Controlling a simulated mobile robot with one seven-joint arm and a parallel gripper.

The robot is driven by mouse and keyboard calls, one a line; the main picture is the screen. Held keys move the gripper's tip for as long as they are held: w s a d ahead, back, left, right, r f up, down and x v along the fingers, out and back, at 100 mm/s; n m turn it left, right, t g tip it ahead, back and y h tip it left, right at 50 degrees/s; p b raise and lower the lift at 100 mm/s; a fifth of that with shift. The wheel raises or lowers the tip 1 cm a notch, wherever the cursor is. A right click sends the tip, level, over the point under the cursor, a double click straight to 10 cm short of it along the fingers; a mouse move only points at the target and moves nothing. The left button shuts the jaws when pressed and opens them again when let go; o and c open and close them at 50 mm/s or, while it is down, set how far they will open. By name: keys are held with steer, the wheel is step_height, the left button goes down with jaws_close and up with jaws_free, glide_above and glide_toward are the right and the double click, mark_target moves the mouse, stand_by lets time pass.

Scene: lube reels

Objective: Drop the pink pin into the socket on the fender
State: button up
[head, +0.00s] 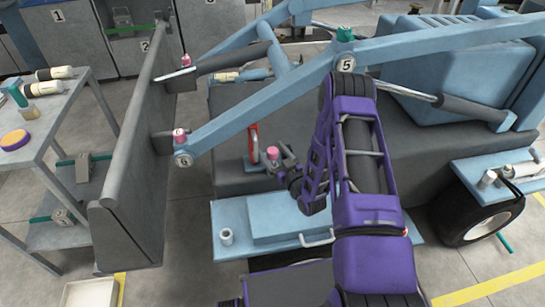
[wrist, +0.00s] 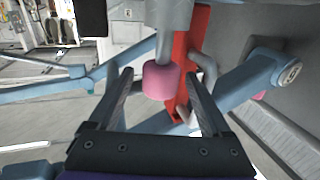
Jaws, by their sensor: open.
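A pink-ended pin (head: 272,153) shows at my gripper (head: 281,164) in the head view, just right of a red upright handle. In the wrist view its pink end (wrist: 162,80) and grey shaft lie between the two fingers of my open gripper (wrist: 160,76). Gaps show on both sides, so the jaws are not closed on it. A blue fender-like ledge (head: 222,215) lies below, with a small pale hollow-looking cylinder (head: 226,236) at its left. I cannot tell whether that is the socket. Other pink pieces (head: 180,136) and (head: 186,60) sit on the loader joints.
The red handle (head: 253,140) stands close left of my gripper. A blue loader arm (head: 260,108) and a grey bucket plate (head: 132,150) bound the left. Another blue fender (head: 470,168), over a tyre, holds cylinders at right. A tool table (head: 55,105) stands far left.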

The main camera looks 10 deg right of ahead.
jaws_close()
stand_by(0.4)
